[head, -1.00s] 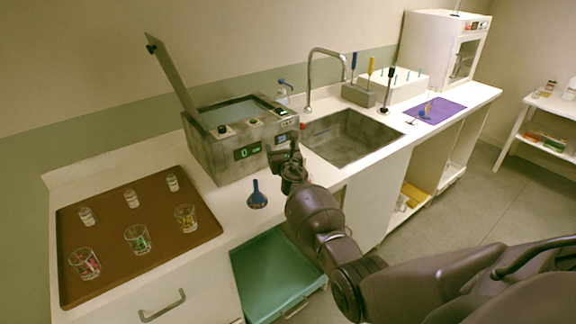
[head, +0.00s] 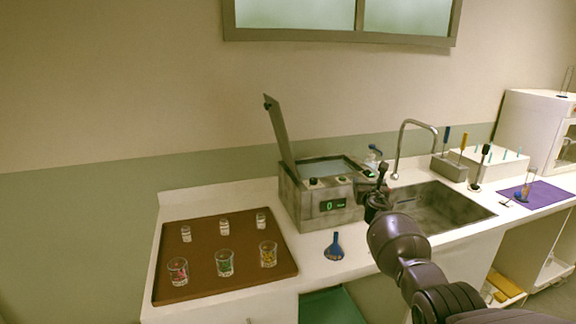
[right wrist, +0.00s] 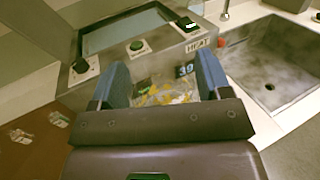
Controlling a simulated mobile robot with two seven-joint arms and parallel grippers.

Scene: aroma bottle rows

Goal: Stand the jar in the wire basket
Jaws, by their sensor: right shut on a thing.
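My right gripper (head: 377,192) is at the front right corner of the bath in the head view. In the right wrist view its blue fingers (right wrist: 163,80) are shut on a clear jar (right wrist: 165,92) with yellow bits inside, in front of the bath's panel. The jar cannot be made out in the head view. The grey metal bath (head: 300,208) has its lid (head: 279,130) raised; its open top also shows in the right wrist view (right wrist: 125,30). I cannot make out a wire basket in either view. My left gripper is not in view.
A brown tray (head: 205,285) at left holds several glasses and small jars. A blue funnel (head: 334,250) stands on the counter before the bath. The sink (head: 440,215) and tap (head: 400,150) are to the right, with a tool block and purple mat (head: 548,193) beyond.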

